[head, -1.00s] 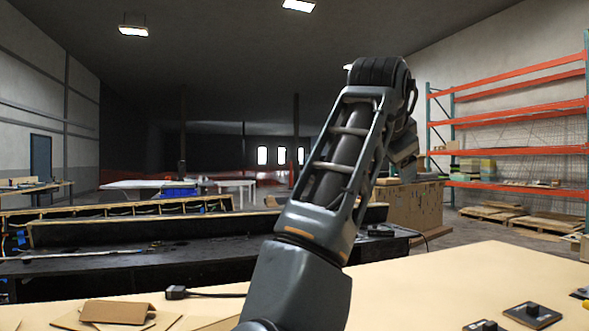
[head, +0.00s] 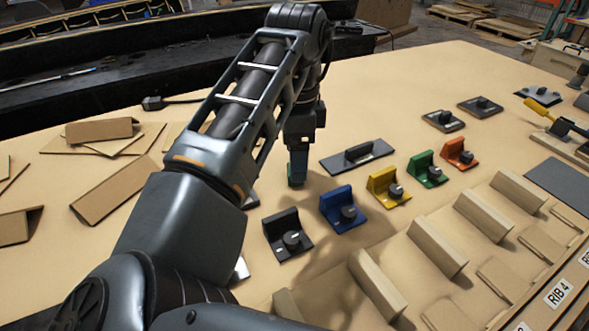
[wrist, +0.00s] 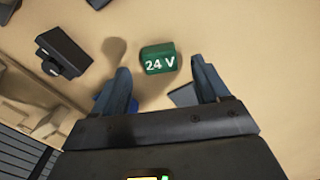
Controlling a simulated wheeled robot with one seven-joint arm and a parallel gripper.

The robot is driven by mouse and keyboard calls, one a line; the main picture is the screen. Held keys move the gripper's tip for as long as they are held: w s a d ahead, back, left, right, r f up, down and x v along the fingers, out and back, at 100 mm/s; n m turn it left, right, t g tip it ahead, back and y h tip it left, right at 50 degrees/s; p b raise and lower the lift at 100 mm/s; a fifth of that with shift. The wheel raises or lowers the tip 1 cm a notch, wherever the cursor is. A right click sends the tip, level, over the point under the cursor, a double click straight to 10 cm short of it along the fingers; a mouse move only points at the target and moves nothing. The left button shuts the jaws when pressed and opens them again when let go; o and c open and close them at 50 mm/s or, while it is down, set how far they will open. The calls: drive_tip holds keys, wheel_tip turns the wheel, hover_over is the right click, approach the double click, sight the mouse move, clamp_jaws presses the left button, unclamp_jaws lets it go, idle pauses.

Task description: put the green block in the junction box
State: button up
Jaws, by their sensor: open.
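The green block, marked "24 V" (wrist: 157,58), lies on the tan table in the wrist view. My gripper (wrist: 163,72) is open above it, with the block between and slightly beyond the two fingertips and nothing held. In the head view my gripper (head: 298,168) points down at the table, and a small green patch at its tips (head: 295,183) appears to be the block, mostly hidden by the fingers. I cannot clearly identify the junction box in either view.
Knobbed black (head: 287,236), blue (head: 342,208), yellow (head: 387,187), green (head: 427,168) and orange (head: 458,153) brackets stand right of my gripper. A flat handled plate (head: 357,156) lies nearby. Tan ribs (head: 438,247) line the front right. Folded cardboard (head: 115,190) lies at left.

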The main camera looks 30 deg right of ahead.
drive_tip(key=shift+f, duration=1.6)
drive_tip(key=c, duration=1.2)
drive_tip(key=shift+c, duration=0.2)
drive_tip(key=shift+r, duration=0.1)
drive_tip(key=shift+r, duration=0.55)
wheel_tip(320, 180, up, 3)
drive_tip(key=shift+d+f+b, duration=0.1)
drive_tip(key=shift+b, duration=0.2)
drive_tip(key=s+d+r, duration=0.2)
drive_tip(key=d+r, duration=0.5)
drive_tip(key=d, duration=0.4)
drive_tip(key=shift+d+b, duration=0.2)
drive_tip(key=shift+b, duration=0.1)
